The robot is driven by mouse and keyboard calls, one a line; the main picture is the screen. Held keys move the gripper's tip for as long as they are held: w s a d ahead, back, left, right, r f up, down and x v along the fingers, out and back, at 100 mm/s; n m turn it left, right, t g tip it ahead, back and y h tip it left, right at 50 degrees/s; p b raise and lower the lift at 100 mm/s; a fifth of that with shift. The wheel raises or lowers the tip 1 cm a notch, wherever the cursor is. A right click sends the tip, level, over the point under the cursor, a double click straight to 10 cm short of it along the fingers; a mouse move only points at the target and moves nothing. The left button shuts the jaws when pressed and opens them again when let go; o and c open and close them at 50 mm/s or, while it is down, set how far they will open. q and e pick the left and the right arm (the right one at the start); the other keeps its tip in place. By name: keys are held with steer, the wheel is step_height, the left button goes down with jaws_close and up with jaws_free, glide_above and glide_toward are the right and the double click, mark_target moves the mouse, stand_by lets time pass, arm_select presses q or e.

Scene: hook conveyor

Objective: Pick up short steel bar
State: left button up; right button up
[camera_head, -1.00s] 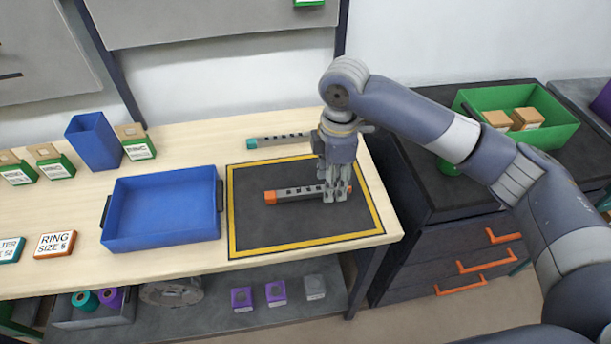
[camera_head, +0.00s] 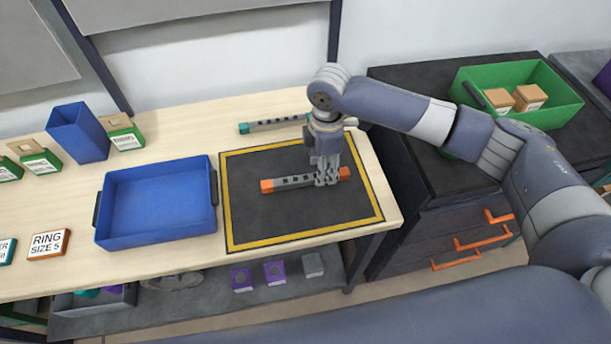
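A grey steel bar with holes and orange ends (camera_head: 290,182) lies on the dark mat with a yellow border (camera_head: 285,218). A second grey bar with teal ends (camera_head: 272,125) lies behind the mat; my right arm is close to its right end. I cannot tell for sure which bar is the short one. My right gripper (camera_head: 327,179) points down at the orange-ended bar, with its fingers at the bar's right part, just left of the right orange end. Whether the fingers are closed on it is too small to tell. My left gripper is not in view.
An empty blue tray (camera_head: 158,200) stands left of the mat. A tall blue bin (camera_head: 78,135) and labelled boxes (camera_head: 123,135) are further left. A green crate with brown boxes (camera_head: 553,105) stands on the dark cabinet (camera_head: 405,95) at right.

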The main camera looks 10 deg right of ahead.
step_height(320, 180, down, 2)
steer(key=shift+f, duration=0.1)
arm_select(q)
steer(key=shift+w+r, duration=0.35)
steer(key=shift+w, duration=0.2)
arm_select(e)
jaws_close()
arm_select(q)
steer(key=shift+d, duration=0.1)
